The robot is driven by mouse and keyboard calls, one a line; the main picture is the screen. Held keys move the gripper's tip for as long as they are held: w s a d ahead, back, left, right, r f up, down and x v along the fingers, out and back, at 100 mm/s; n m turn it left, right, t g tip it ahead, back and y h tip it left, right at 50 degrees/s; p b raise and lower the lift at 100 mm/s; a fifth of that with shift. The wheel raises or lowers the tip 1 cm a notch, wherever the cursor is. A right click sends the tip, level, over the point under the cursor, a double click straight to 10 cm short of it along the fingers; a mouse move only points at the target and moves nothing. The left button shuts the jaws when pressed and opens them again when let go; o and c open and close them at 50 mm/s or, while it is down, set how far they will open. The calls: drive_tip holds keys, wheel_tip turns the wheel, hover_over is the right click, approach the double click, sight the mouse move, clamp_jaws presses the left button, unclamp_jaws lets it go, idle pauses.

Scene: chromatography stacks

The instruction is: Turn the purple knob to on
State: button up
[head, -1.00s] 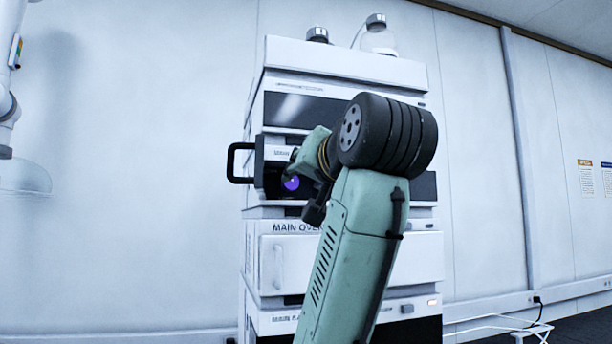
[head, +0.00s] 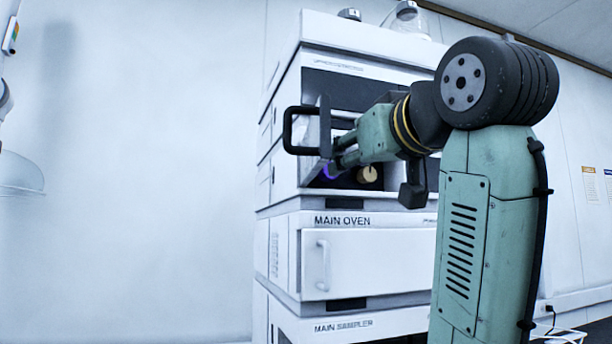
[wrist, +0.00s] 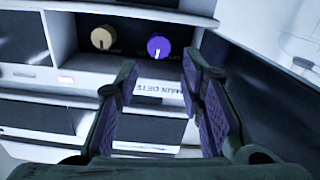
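The purple knob (wrist: 158,47) sits on a dark recessed panel in the wrist view, beside a tan knob (wrist: 101,38). A pale mark shows on its lower part; small lettering near it is unreadable. In the head view the purple knob (head: 330,172) is partly hidden behind my gripper (head: 340,152). In the wrist view my gripper (wrist: 160,64) is open, its two purple-padded fingers apart and empty. The knob appears between the fingertips there, a little beyond them. I cannot tell whether either finger touches it.
A swung-out door with a black handle (head: 289,130) stands at the left of the knob recess, close to my gripper. The main oven unit (head: 375,258) and main sampler unit (head: 345,325) are stacked below. Bottles (head: 405,20) stand on top. Bare wall fills the left.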

sight(327, 172)
drive_tip(key=p+x, duration=0.3)
drive_tip(key=x, duration=0.5)
drive_tip(key=shift+w+r, duration=0.15)
drive_tip(key=shift+w, duration=0.15)
drive_tip(key=shift+x, duration=0.8)
drive_tip(key=shift+c, duration=0.2)
